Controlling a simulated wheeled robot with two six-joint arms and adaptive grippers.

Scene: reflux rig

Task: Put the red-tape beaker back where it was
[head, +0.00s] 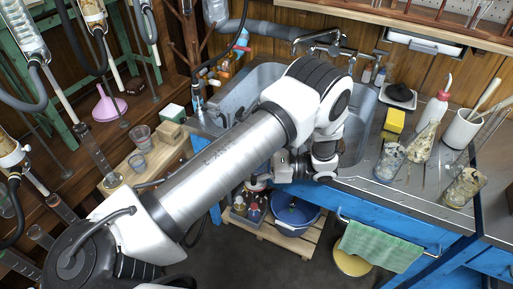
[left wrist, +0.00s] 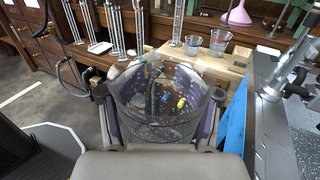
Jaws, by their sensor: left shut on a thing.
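My left gripper (left wrist: 160,92) is shut on a clear glass beaker (left wrist: 158,112), held between its two fingers in the left wrist view. I see no red tape on the side that shows, so I cannot tell by the tape which beaker it is. In the head view my left arm reaches across to the sink's front edge; its gripper (head: 292,166) is partly hidden by the wrist, and I cannot make out the beaker there. Two other beakers stand on a wooden board at the left: one (head: 140,134) behind, one (head: 137,161) in front. My right gripper is not in view.
The metal sink (head: 362,125) lies behind my wrist. Right of it stand dirty beakers (head: 389,162) (head: 464,188), a flask (head: 422,143), a wash bottle (head: 436,104) and a yellow box (head: 394,121). A blue basin (head: 296,213) sits on a low pallet (head: 271,236). A green towel (head: 382,246) hangs in front.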

